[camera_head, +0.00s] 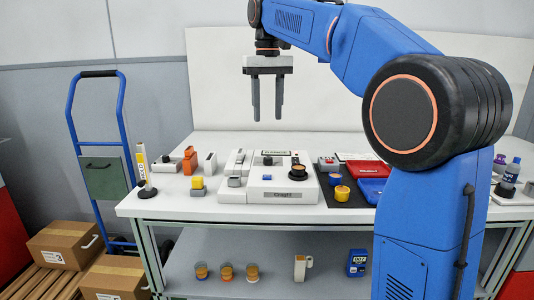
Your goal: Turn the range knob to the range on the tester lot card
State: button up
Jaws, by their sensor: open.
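My gripper (267,119) hangs with its two fingers pointing down and apart, empty, above the back of the workbench. Below it on the bench stands a white tester (240,196) with a grey label on its front. A black round knob-like part with a tan top (297,170) sits on the tester's right side. A small dark knob (267,160) sits towards its back, near a pale plate with small dark lettering. The lettering is too small to read, and I cannot tell which part is the range knob. I cannot make out a lot card for certain.
Orange and yellow blocks and a HOLD sign (143,168) stand left. Several small items stand on the lower shelf (210,291). My arm hides the bench's right part.

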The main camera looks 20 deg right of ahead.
aim_at(268, 158)
notch_tip(268, 158, down, 13)
jog(key=shift+f, duration=0.1)
dwell(0.4)
grip_shut()
